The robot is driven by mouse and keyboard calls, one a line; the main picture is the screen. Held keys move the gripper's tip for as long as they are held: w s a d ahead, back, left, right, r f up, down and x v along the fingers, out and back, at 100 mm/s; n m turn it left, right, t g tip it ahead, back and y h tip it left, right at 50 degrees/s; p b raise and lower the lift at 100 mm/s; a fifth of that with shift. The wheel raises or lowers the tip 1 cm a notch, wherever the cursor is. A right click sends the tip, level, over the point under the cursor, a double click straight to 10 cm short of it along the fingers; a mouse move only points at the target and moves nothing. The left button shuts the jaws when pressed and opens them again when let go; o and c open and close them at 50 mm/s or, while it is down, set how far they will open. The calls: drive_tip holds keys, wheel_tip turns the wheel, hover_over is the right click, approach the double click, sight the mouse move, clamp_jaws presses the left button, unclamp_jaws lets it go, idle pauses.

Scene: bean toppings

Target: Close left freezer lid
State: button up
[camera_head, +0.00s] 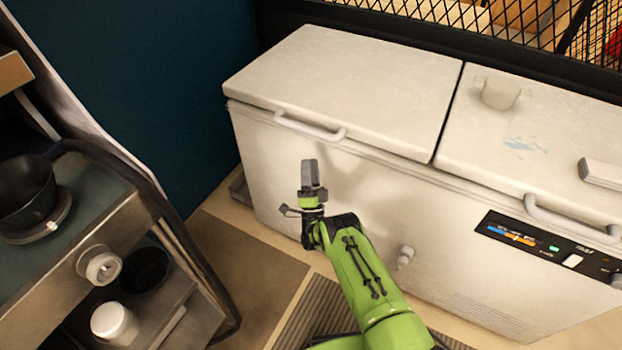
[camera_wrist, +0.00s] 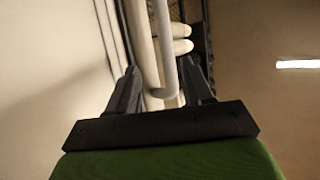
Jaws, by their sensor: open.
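The left freezer lid (camera_head: 345,85) lies flat on the left part of the white chest freezer (camera_head: 270,160) and looks shut. Its white handle (camera_head: 310,128) runs along the lid's front edge. My gripper (camera_head: 309,165) is in front of the freezer's front wall, a little below that handle and apart from it in the head view. In the wrist view my gripper (camera_wrist: 165,90) is open, with its fingers spread. The handle (camera_wrist: 163,60) shows between and beyond the fingertips. Nothing is held.
The right freezer lid (camera_head: 540,130) is also down, with its own handle (camera_head: 570,220) and a control panel (camera_head: 545,245) below. A stove-like counter with a black pot (camera_head: 25,190) stands at the left. Patterned floor lies between counter and freezer.

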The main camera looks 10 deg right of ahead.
drive_tip(key=p+v, duration=0.2)
drive_tip(key=v, duration=0.3)
drive_tip(key=shift+s+f+p, duration=0.15)
drive_tip(key=shift+s+p, duration=0.15)
drive_tip(key=shift+s, duration=0.05)
